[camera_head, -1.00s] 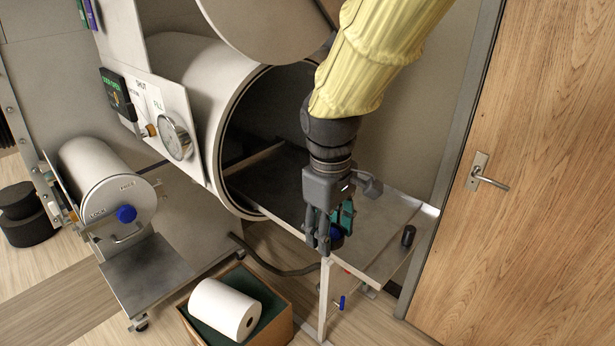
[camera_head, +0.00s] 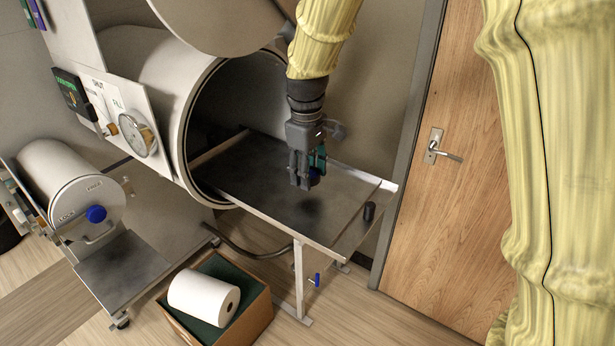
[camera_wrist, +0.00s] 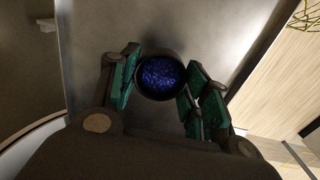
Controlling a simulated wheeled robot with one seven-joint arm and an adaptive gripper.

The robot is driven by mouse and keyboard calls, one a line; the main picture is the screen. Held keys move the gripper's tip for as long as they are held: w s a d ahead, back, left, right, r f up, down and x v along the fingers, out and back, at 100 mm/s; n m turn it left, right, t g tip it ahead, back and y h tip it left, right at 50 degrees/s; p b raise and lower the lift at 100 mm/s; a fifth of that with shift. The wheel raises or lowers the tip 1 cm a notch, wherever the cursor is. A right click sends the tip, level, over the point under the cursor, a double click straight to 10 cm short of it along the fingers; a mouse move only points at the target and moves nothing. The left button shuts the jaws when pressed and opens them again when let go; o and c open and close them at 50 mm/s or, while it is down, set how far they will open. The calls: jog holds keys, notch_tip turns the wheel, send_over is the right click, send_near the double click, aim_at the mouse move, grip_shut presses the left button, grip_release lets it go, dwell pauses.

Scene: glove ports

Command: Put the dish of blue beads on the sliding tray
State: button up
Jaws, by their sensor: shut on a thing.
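The dish of blue beads (camera_wrist: 161,73) is a round dark dish, held level between the green-padded fingers of my gripper (camera_wrist: 158,95) in the wrist view. In the head view my gripper (camera_head: 306,182) points down over the sliding tray (camera_head: 235,185), with a bit of the dark dish (camera_head: 315,178) showing beside the fingers. The tray is a flat metal sheet extending from the large round chamber opening. A dark soft shadow lies on the tray below the gripper, so the dish appears to be above the surface. The exact gap cannot be told.
The large chamber's round door (camera_head: 225,20) hangs open above. A smaller port (camera_head: 75,190) with a blue knob is at left. A box (camera_head: 245,318) with a white roll sits on the floor below. Most of the tray is bare.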

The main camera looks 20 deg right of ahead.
jog(key=shift+w+d+f, duration=0.1)
jog(key=shift+w+f, duration=0.25)
jog(key=shift+w, duration=0.3)
jog(key=shift+s+f+p, duration=0.35)
jog(key=shift+p, duration=0.1)
jog(key=shift+f, duration=0.4)
jog(key=shift+w+f+p, duration=0.25)
jog(key=shift+f+p, duration=0.15)
jog(key=shift+f, duration=0.5)
jog(key=shift+s+r, duration=0.1)
jog(key=shift+s, duration=0.15)
jog(key=o, duration=0.8)
jog(key=shift+w+f, duration=0.1)
jog(key=shift+f, duration=0.1)
jog(key=r+b, duration=0.3)
jog(key=r, duration=0.9)
jog(key=shift+a+r+b, duration=0.2)
jog(key=shift+b, duration=0.15)
